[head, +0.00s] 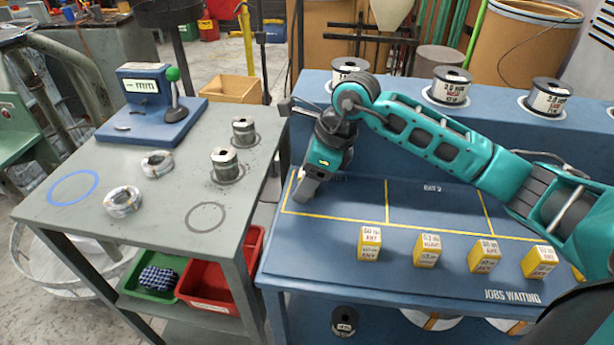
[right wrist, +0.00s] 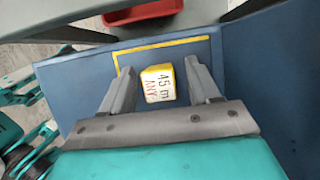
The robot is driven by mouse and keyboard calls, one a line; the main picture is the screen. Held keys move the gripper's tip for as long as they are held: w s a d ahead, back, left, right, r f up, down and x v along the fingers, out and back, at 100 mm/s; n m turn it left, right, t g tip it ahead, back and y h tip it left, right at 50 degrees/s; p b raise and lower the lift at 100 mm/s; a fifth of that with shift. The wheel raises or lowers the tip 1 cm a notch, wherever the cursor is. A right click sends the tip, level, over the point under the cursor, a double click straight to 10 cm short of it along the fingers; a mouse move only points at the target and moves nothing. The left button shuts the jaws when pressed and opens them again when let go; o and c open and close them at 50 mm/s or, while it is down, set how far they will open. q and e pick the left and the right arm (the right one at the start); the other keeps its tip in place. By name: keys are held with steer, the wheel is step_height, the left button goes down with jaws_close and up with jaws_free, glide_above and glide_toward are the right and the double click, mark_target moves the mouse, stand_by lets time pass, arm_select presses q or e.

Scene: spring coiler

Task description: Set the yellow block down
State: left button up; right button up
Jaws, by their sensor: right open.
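A yellow block (right wrist: 158,83) with a white label reading "45 m ANY" sits on the blue bench top, inside the corner of a yellow outline. My right gripper (right wrist: 159,68) is open, with one finger on each side of the block and a visible gap to both. In the head view my right gripper (head: 304,192) points down at the left end of the outlined bays, and it hides the block there.
Several other yellow blocks (head: 427,250) stand in a row along the bench's front, above "JOBS WAITING". Wire spools (head: 450,87) stand on the raised back ledge. A grey table (head: 180,215) with coils and spools is at left. The middle bay (head: 435,205) is clear.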

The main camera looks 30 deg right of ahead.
steer(key=shift+d+r, duration=0.1)
steer(key=shift+r, duration=0.45)
steer(key=p+v, duration=0.1)
steer(key=v, duration=1)
steer(key=shift+s+r, duration=0.1)
